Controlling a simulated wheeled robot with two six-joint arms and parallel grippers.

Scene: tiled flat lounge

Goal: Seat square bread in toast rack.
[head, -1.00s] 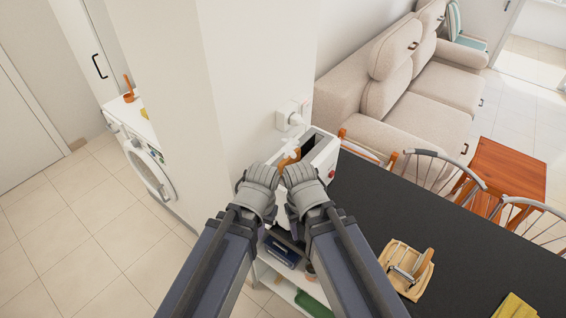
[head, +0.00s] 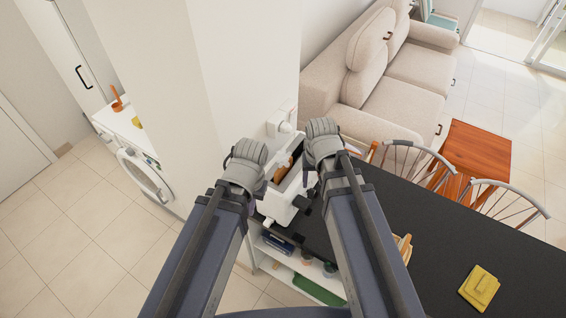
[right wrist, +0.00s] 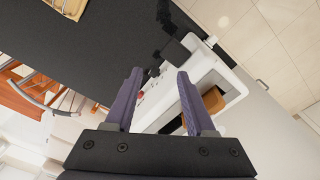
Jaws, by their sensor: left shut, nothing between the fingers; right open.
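A brown slice of square bread (head: 282,168) stands in the slot of a white toaster-like box (head: 284,202) at the end of the black counter. The bread also shows inside the box in the right wrist view (right wrist: 213,99). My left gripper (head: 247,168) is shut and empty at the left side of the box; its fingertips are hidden. My right gripper (head: 322,145) is over the box's right side; in the right wrist view its fingers (right wrist: 157,77) are open with nothing between them. A wooden piece (head: 403,246), possibly the toast rack, is mostly hidden behind my right arm.
The black counter (head: 430,240) is largely clear, with a yellow square item (head: 480,288) near its front. A white wall column (head: 248,70) stands close behind the box. Chairs (head: 420,160) line the counter's far side. Open shelves (head: 290,262) lie below.

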